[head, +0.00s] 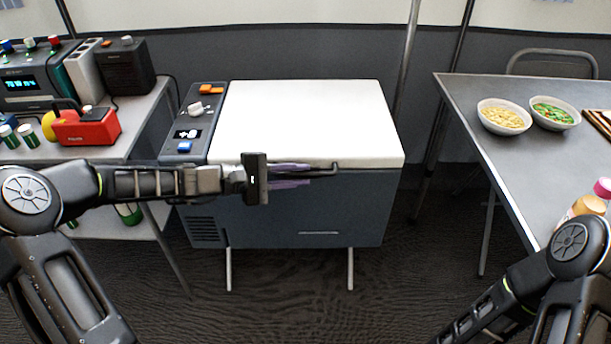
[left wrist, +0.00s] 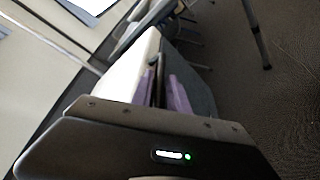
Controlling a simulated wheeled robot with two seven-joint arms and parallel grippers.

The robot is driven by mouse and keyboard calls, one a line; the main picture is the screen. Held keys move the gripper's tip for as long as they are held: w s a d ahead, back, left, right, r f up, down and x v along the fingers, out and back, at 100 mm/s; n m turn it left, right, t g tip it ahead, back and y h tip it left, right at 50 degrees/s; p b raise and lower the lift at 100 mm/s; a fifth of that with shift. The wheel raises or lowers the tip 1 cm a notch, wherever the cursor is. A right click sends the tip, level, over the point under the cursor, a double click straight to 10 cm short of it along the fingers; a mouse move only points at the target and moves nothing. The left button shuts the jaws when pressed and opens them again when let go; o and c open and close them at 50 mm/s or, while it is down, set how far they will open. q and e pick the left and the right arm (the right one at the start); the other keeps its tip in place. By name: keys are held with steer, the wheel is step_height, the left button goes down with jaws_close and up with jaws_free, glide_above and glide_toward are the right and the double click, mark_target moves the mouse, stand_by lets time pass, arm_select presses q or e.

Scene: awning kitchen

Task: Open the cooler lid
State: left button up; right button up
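The cooler is a grey-blue chest with a white lid (head: 310,120), standing on thin metal legs. The lid lies flat and closed. A dark bar handle (head: 334,167) runs along the lid's front edge. My left gripper (head: 308,174) is at this edge, with its two purple fingers above and below the bar. In the left wrist view the fingers (left wrist: 163,88) are close together with the dark bar between them, and the white lid (left wrist: 130,70) is beside them. The fingers hide part of the handle. My right gripper is not in view; only my right arm shows at lower right.
A control panel (head: 189,132) with knobs and buttons is on the cooler's left side. A side table with a red box (head: 86,127) and a black speaker (head: 126,67) stands left. A metal table (head: 480,105) with two food bowls stands right. Floor in front is clear.

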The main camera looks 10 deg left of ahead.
arm_select(q)
steer(key=shift+x, duration=1)
steer(key=shift+c, duration=0.4)
jaws_close()
